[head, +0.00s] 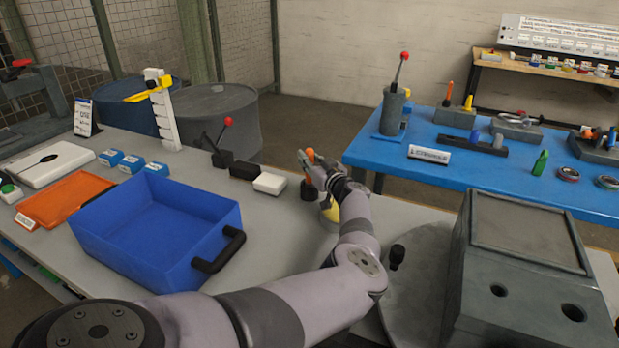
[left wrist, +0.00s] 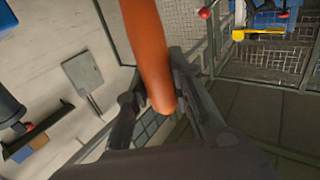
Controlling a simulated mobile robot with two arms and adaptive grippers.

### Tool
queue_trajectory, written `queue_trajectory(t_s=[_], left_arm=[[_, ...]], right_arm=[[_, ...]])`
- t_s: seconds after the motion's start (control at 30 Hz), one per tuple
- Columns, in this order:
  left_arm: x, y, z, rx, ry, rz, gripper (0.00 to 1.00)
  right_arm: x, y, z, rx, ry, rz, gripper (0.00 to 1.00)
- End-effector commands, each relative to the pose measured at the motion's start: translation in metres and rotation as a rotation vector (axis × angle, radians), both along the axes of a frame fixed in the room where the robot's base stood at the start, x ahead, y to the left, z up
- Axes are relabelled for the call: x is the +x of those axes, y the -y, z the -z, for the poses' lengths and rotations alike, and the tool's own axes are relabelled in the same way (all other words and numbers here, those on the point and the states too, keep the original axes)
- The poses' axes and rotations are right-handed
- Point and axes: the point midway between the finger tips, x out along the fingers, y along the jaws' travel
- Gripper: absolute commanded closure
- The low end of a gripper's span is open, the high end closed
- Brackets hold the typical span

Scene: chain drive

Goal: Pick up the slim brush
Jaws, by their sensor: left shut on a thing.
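The slim brush shows as a plain orange handle (left wrist: 150,50) in the left wrist view, and its orange top (head: 310,155) shows small in the head view. My left gripper (head: 310,165) is shut on this handle, with one finger on each side of it. The brush's other end is hidden. A small dark holder (head: 308,192) stands on the grey table just below the gripper. I cannot tell whether the brush is still in it. My right gripper is not in view.
A blue bin (head: 150,230) with a black handle stands left on the grey table. A white block (head: 270,183) and a black block (head: 243,171) lie left of the holder. A yellow item (head: 330,211) is partly behind my arm. A large grey housing (head: 530,270) stands at right.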

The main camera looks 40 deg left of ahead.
Motion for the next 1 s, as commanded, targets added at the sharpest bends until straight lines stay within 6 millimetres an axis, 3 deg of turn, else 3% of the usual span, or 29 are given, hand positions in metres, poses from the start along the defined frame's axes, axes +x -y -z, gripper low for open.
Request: queue_trajectory(t_s=[0.2,0.67,0.87,1.0], left_arm=[[0.000,0.000,0.000,0.000,0.000,0.000,1.00],[0.000,0.000,-0.006,0.001,0.001,0.000,1.00],[0.000,0.000,-0.030,0.001,0.003,-0.001,1.00],[0.000,0.001,-0.058,0.000,0.005,-0.001,1.00]], right_arm=[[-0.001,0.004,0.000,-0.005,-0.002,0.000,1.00],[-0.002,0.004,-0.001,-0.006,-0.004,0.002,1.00],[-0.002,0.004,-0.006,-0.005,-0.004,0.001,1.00],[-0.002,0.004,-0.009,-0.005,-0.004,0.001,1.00]])
